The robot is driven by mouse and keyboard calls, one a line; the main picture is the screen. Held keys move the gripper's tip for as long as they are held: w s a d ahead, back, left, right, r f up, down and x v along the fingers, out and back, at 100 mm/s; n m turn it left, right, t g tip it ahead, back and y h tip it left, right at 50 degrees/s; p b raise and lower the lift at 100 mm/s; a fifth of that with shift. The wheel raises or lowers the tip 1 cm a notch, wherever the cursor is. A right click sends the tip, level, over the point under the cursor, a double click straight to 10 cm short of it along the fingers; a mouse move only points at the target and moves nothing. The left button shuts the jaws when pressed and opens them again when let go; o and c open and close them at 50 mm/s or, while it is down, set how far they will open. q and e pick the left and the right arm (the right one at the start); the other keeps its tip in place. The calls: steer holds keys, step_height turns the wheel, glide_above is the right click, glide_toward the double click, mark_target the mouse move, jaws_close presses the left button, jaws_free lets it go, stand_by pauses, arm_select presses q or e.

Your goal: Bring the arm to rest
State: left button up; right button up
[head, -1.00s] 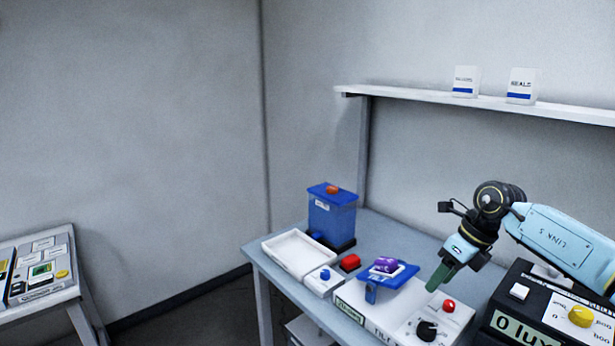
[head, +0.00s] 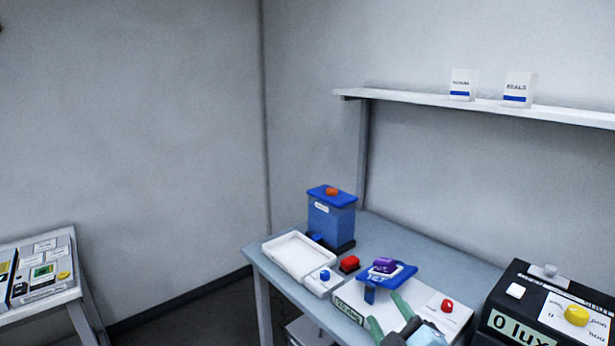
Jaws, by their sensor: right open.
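My right gripper (head: 389,319) shows at the bottom of the head view, with its two green fingers spread apart and nothing between them. It is over the front part of the white panel with the red button (head: 447,306), just in front of the blue tilt plate (head: 400,279). A purple item (head: 385,265) rests on that blue plate, apart from the fingers. The rest of my right arm is mostly below the picture edge. My left gripper is not in view.
A wall shelf (head: 430,99) holds two white boxes. A side table (head: 60,302) is at left.

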steer(key=s+d+f+m+g+h, duration=0.4)
steer(key=s+d+f+m+g, duration=0.25)
steer(key=s+f, duration=0.5)
steer(key=s+d+f+m+g+y, duration=0.15)
steer(key=s+g, duration=0.25)
steer(key=s, duration=0.5)
steer(key=s+f+m+g+h, duration=0.1)
steer(key=s+f+m+g, duration=0.25)
steer(key=s, duration=0.55)
step_height(320, 180, down, 29)
steer(key=n+g+b, duration=0.1)
steer(key=g+b, duration=0.1)
steer(key=b, duration=0.3)
arm_select(q)
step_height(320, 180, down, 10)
steer(key=b, duration=0.5)
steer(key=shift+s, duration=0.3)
arm_select(e)
steer(key=s+d+f, duration=0.2)
steer(key=s+f, duration=1.5)
steer(key=f, duration=0.3)
steer(key=shift+d+f+g, duration=0.25)
steer(key=shift+g, duration=0.15)
steer(key=shift+n, duration=0.25)
